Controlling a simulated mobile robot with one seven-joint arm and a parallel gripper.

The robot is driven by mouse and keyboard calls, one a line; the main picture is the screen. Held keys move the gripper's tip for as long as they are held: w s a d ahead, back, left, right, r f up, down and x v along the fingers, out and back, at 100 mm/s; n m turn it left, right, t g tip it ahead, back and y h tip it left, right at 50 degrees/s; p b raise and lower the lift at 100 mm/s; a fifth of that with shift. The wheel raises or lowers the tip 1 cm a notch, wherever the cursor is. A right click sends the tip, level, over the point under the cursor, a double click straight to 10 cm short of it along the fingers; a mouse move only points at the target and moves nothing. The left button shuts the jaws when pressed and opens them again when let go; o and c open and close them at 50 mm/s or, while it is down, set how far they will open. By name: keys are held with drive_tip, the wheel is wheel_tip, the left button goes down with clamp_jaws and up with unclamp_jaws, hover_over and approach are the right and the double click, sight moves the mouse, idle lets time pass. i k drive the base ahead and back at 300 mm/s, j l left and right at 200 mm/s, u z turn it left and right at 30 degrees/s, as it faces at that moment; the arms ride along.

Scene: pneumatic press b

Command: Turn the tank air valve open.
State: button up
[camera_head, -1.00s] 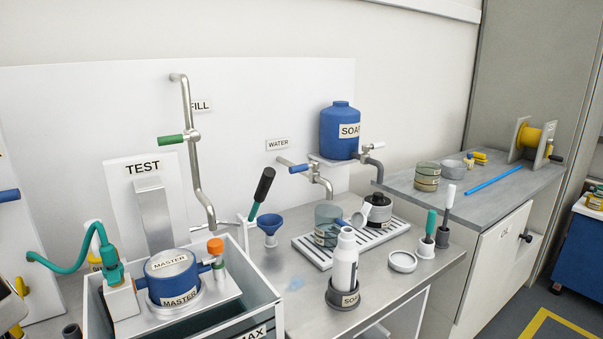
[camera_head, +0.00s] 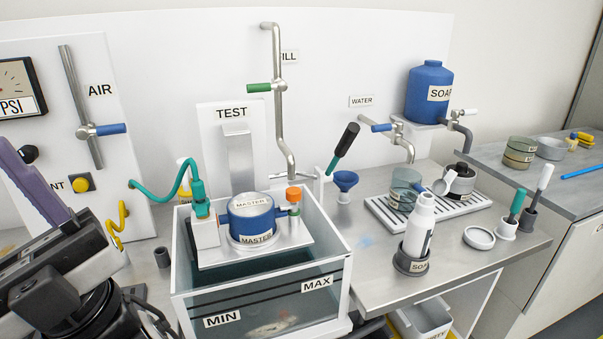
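The air valve has a blue lever (camera_head: 110,129) that points right, across a steel upright pipe (camera_head: 80,105) on the white panel marked AIR. The lever is level, at a right angle to the pipe. A gauge marked PSI (camera_head: 17,88) sits left of it. The tank (camera_head: 262,300) stands below and to the right, with MIN and MAX labels and the blue MASTER unit (camera_head: 250,218) on top. A green hose (camera_head: 160,191) runs from the panel to this unit. Part of my arm shows at the lower left; my gripper's fingertips cannot be made out.
The space before the blue lever looks clear.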

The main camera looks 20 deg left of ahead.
sight(83, 133)
drive_tip(key=u, duration=1.35)
drive_tip(key=k+j+z, duration=0.2)
drive_tip(key=j, duration=0.15)
drive_tip(key=i+j, duration=0.05)
drive_tip(key=i, duration=0.05)
